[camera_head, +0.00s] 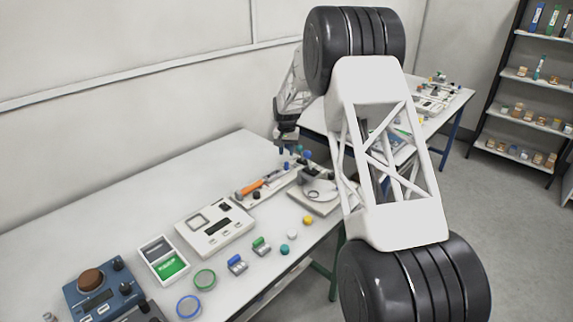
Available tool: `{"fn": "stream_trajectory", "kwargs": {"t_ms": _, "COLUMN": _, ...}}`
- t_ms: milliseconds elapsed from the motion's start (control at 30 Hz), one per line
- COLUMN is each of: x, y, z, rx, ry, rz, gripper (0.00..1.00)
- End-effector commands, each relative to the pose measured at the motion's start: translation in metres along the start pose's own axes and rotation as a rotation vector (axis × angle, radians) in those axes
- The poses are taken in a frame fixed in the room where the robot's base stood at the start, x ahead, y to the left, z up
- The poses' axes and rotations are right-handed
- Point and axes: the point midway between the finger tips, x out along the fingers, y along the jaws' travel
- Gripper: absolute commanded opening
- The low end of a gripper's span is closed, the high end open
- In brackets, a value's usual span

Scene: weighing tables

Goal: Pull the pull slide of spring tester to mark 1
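A long narrow pale device (277,187) with an orange bar (251,187) lies towards the far end of the near table; it looks like the spring tester. Its pull slide and its marks are too small to make out. My gripper (289,149) is dark and small in the picture, above and behind the right end of this device. It points down and appears apart from the device. I cannot tell whether its fingers are open or shut.
A white scale (319,196) with a round pan stands right of the device, partly behind my arm. A white box with a display (214,228), a tray with a green compartment (172,267) and a blue instrument (97,292) stand nearer. The table's left back is clear.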

Motion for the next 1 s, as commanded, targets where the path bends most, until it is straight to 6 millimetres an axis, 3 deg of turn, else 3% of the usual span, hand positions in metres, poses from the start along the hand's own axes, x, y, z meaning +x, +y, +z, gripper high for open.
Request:
{"fn": "stream_trajectory", "kwargs": {"t_ms": 500, "x": 0.057, "y": 0.0, "z": 0.0, "rx": 0.0, "ry": -0.002, "rz": 0.0, "gripper": 0.31}}
{"fn": "stream_trajectory", "kwargs": {"t_ms": 967, "x": 0.065, "y": 0.0, "z": 0.0, "rx": 0.0, "ry": 0.0, "rz": 0.0, "gripper": 0.31}}
{"fn": "stream_trajectory", "kwargs": {"t_ms": 1000, "x": 0.065, "y": 0.0, "z": 0.0, "rx": 0.0, "ry": 0.0, "rz": 0.0, "gripper": 0.26}}
